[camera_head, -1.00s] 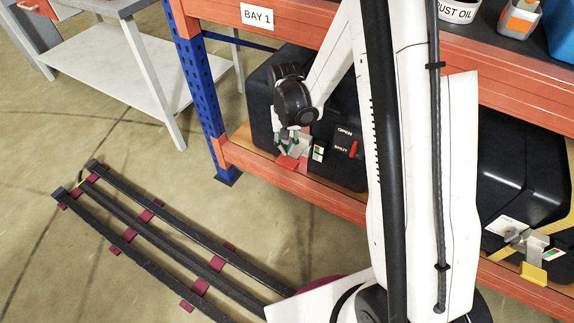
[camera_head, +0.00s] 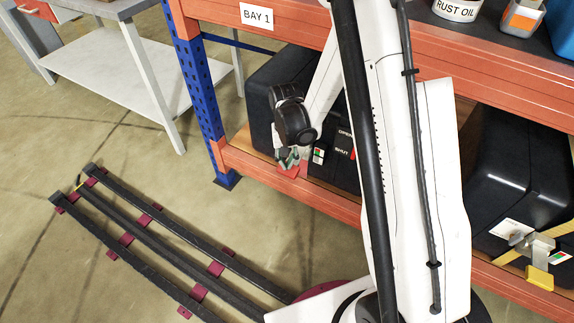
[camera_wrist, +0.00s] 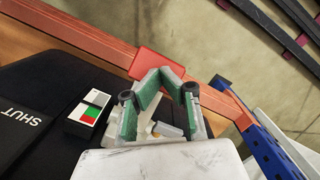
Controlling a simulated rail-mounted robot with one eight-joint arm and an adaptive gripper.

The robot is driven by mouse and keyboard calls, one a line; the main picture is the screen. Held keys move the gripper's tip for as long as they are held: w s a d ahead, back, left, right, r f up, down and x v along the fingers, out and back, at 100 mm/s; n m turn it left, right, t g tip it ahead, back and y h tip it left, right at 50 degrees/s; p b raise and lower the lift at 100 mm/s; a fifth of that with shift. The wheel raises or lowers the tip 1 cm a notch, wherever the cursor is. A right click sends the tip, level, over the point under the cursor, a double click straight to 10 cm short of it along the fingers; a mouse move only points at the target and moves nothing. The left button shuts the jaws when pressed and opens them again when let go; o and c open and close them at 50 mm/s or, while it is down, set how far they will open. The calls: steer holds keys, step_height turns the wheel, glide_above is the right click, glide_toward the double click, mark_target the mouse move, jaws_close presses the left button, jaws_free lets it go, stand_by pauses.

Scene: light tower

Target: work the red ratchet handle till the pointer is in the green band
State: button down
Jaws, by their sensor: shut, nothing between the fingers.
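The red ratchet handle (camera_wrist: 157,65) shows as a flat red plate just beyond my fingertips in the wrist view. It also shows low in front of the black case in the head view (camera_head: 292,171). My gripper (camera_wrist: 166,74) is shut and empty, its green-grey fingertips close to the handle's near edge; I cannot tell whether they touch. In the head view my gripper (camera_head: 288,160) is just above the handle. A small gauge (camera_wrist: 90,112) with white, red and green areas sits left of my fingers, also visible in the head view (camera_head: 319,155). Its pointer is too small to read.
The black case (camera_head: 262,105) stands on the lower shelf of the orange rack (camera_head: 330,200), with OPEN and SHUT labels and a red lever. A blue upright (camera_head: 205,100) stands left. A second black case (camera_head: 520,170) stands right. Rails (camera_head: 150,245) lie on the floor.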

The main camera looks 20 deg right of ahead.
steer(key=shift+f, duration=1)
steer(key=shift+w+d+r, duration=0.15)
steer(key=shift+w+r, duration=0.15)
steer(key=shift+w, duration=0.5)
steer(key=shift+w+d+r, duration=0.15)
steer(key=shift+w+r, duration=0.1)
steer(key=shift+w, duration=0.5)
step_height(320, 180, up, 8)
steer(key=shift+w+f, duration=0.25)
steer(key=shift+w, duration=0.1)
steer(key=shift+s+r, duration=0.1)
